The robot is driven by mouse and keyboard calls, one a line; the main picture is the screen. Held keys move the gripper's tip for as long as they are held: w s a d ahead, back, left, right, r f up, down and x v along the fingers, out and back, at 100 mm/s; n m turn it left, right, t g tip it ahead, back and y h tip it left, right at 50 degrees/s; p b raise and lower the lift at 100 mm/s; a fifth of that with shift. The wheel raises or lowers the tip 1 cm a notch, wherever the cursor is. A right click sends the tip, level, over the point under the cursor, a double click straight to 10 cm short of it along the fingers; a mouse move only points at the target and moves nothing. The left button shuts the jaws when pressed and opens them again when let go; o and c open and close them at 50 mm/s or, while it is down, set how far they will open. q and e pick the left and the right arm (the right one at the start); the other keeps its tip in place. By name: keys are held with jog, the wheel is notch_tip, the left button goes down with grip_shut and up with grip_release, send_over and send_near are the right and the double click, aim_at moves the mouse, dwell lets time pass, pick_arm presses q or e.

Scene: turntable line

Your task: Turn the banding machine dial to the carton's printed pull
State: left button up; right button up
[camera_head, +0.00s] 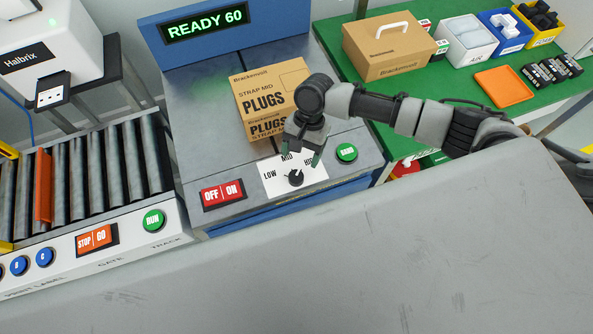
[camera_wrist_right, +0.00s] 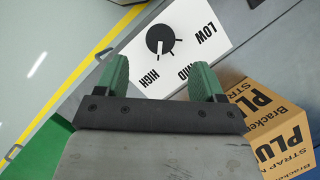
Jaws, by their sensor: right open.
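The banding machine dial (camera_head: 295,178) is a black knob on a white plate marked LOW, MID and HIGH; it also shows in the right wrist view (camera_wrist_right: 160,39). My left gripper is out of view.
The machine's display (camera_head: 205,25) reads "READY 60". A red OFF/ON switch (camera_head: 223,195) is left of the dial and a green BAND button (camera_head: 346,152) right. A roller conveyor (camera_head: 92,170) is at left. A green table (camera_head: 455,85) holds a closed box (camera_head: 385,50) and bins.

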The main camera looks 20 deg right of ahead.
aim_at(296, 175)
jog(key=x, duration=0.7)
jog(key=shift+f, duration=0.15)
jog(key=c, duration=0.9)
jog(key=shift+n, duration=0.3)
jog(key=n+h+p, duration=0.1)
jog(key=n, duration=0.2)
jog(key=shift+a+g+p, duration=0.1)
jog(key=shift+g+p, duration=0.3)
jog(key=n+h+p, duration=0.1)
jog(key=n+h, duration=0.1)
jog(key=n, duration=0.3)
jog(key=shift+w, duration=0.1)
